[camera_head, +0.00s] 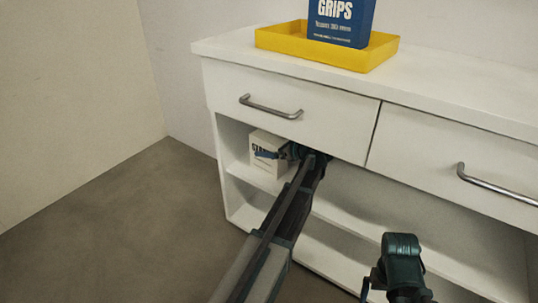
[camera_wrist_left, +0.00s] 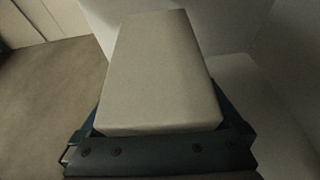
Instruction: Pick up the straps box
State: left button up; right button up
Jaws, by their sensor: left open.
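The straps box (camera_head: 262,172) is a small white carton with dark lettering, mostly covered, on the upper shelf of the white cabinet under the left drawer. My left gripper (camera_head: 275,153) is at the box, with a finger across its lettered face. In the left wrist view the box (camera_wrist_left: 160,65) fills the middle as a plain pale block. My left gripper (camera_wrist_left: 160,125) is open, its dark fingers showing at both sides of the box. Contact cannot be told. My right gripper (camera_head: 385,282) is low at the lower right, its jaws unclear.
The cabinet's drawer front (camera_head: 330,118) is just above my left gripper. A yellow tray (camera_head: 290,46) with a blue grips box (camera_head: 340,22) stands on the countertop. A lower shelf (camera_head: 320,240) shows below. The floor at left is clear.

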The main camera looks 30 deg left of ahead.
pick_arm(q)
jog(key=shift+a+f, duration=0.1)
jog(key=c, duration=1.4)
jog(key=shift+c, duration=0.2)
jog(key=shift+r, duration=0.2)
